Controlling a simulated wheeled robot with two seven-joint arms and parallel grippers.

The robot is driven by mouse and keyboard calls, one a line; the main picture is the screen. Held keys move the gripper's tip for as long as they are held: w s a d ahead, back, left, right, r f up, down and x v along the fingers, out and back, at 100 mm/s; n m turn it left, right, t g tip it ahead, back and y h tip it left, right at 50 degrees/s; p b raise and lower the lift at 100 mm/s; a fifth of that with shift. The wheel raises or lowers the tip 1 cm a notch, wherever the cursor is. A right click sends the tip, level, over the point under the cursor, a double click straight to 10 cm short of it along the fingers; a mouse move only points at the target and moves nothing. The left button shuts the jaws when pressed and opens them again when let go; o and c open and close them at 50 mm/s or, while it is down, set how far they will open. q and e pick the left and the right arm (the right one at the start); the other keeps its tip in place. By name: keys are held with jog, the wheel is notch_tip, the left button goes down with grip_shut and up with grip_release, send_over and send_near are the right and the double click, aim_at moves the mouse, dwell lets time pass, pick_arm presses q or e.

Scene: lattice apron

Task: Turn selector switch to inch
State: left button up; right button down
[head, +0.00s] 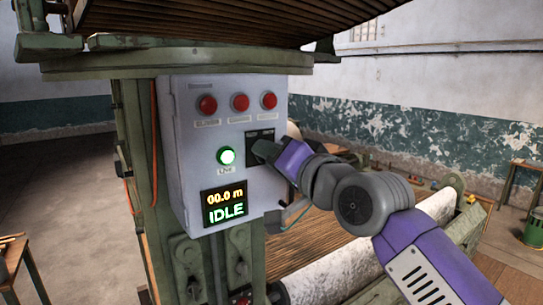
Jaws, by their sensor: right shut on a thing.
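A grey control box (185,150) is fixed to the green machine post. The selector switch's dark plate (260,134) is on the box's front, right of the lit green button (225,156). My right gripper (262,150) reaches in from the right and is shut on the selector switch's knob, which it hides. I cannot tell which position the switch points to. The display (224,204) reads "00.0 m" and "IDLE". My left gripper is not in view.
Three red buttons (240,102) run along the top of the box. A green machine beam (180,62) lies above it. A pale roller (330,278) and other machine parts lie below right. A wooden table (20,256) stands at the lower left, with open floor behind it.

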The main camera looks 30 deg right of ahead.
jog(key=c, duration=1.1)
grip_release()
jog(key=shift+c, duration=0.2)
jog(key=s+b, duration=0.2)
jog(key=s, duration=0.5)
jog(key=shift+s+d, duration=0.3)
jog(key=shift+d, duration=0.05)
